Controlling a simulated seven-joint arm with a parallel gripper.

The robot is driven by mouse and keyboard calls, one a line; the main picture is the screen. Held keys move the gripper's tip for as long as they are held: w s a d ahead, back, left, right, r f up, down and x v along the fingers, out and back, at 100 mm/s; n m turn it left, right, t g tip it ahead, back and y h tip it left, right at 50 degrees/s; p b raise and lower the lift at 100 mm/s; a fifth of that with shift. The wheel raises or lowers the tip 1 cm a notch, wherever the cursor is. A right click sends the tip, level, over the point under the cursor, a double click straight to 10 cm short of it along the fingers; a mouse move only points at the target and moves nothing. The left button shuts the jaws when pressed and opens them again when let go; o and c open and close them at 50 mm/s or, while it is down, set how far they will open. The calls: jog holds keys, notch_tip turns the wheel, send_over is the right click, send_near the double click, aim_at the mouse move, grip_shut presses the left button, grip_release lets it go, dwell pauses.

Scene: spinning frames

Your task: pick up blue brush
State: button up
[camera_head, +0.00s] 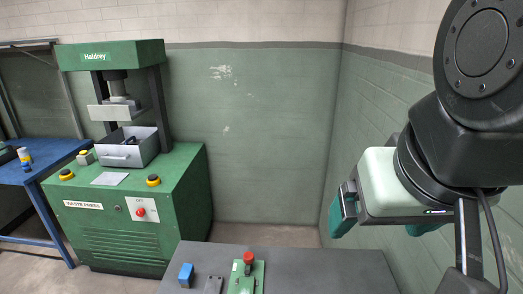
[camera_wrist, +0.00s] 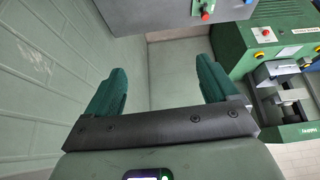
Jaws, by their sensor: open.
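A small blue object (camera_head: 186,275), likely the blue brush, stands on the near grey table at the bottom of the head view. It is too small to make out bristles or a handle. My gripper (camera_head: 378,222) hangs in the air to the right of it and higher, near the right wall, well apart from it. In the wrist view my gripper (camera_wrist: 162,72) shows two green fingers spread wide with nothing between them. A small blue bit at the top edge of the wrist view is too cut off to name.
A green press (camera_head: 130,220) with a grey bin (camera_head: 128,150) stands left, beside a blue bench (camera_head: 45,158). The right wall is close to my arm.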

jog(key=w+a+n+g, duration=0.2)
jog(key=w+a+n, duration=0.35)
jog(key=w, duration=0.55)
jog(key=n+g, duration=0.4)
jog(key=n, duration=0.8)
send_over(185, 270)
notch_tip(185, 270, down, 32)
jog(key=f, duration=0.5)
jog(key=shift+s+d, duration=0.1)
jog(key=shift+s, duration=0.1)
jog(key=shift+w+f, duration=0.15)
jog(key=shift+f, duration=2.8)
jog(key=c, duration=1)
notch_tip(185, 270, up, 10)
jog(key=shift+c, duration=0.2)
